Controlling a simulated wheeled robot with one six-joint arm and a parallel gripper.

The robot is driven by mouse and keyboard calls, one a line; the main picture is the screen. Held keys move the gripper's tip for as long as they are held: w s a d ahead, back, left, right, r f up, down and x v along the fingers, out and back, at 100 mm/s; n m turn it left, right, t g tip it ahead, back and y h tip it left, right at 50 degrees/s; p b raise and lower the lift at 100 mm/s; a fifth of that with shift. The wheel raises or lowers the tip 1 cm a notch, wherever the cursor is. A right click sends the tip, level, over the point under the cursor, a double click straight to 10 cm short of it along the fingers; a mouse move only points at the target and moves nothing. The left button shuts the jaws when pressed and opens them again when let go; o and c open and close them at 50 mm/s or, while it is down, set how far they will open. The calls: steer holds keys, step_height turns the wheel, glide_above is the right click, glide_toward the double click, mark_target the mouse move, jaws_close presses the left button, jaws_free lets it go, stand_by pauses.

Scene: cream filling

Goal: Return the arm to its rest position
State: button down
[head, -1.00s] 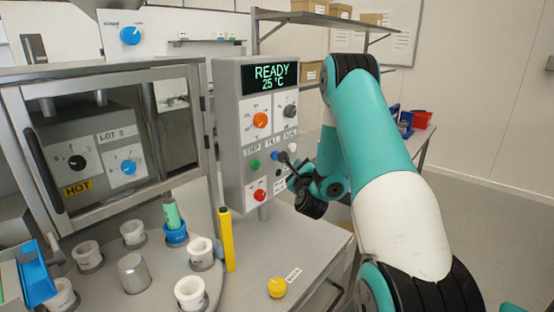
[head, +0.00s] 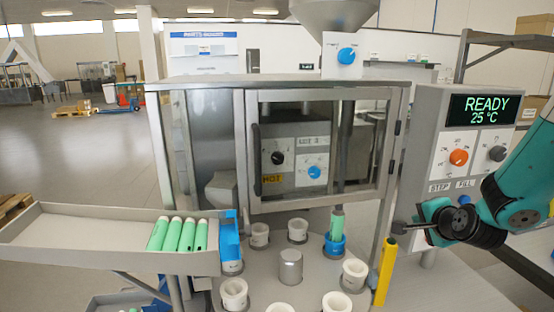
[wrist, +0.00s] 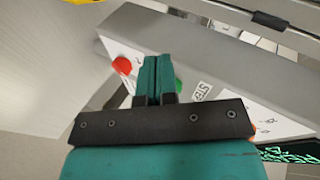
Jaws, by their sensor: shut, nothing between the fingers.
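My gripper (head: 400,228) is at the right in the head view, in front of the lower part of the grey control panel (head: 425,150). In the wrist view its two teal fingers (wrist: 156,75) are together, with nothing between them. Beyond the fingertips there lie the panel's red knob (wrist: 122,65) and the green button (wrist: 178,86), partly hidden by a finger. I cannot tell the exact gap to the panel. My teal arm comes in from the right edge of the head view.
A yellow post (head: 385,272) stands just below my gripper. White cups (head: 354,272) ring the turntable, with a green tube in a blue holder (head: 335,245). A tray (head: 90,232) with green tubes is at the left. The glass-fronted cabinet (head: 325,97) stands behind.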

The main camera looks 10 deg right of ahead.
steer(key=s+a+r+n+g+y+b, duration=0.1)
steer(key=s+a+n+g, duration=0.3)
steer(key=s+a+n, duration=0.4)
steer(key=s+a+r+n+g+y, duration=0.2)
steer(key=s+a+r+n+g, duration=0.1)
steer(key=s+a+n, duration=0.4)
steer(key=s+a+r+n+g+y+b, duration=0.1)
steer(key=s+a+r+n+g+y, duration=0.1)
steer(key=s+a+n+g, duration=0.3)
steer(key=s+a+n, duration=0.3)
steer(key=s+a, duration=0.3)
steer(key=s, duration=0.2)
steer(key=shift+s+a+r+n+y+b, duration=0.3)
steer(key=shift+s+a+r+b, duration=0.05)
steer(key=shift+s+a+r, duration=0.05)
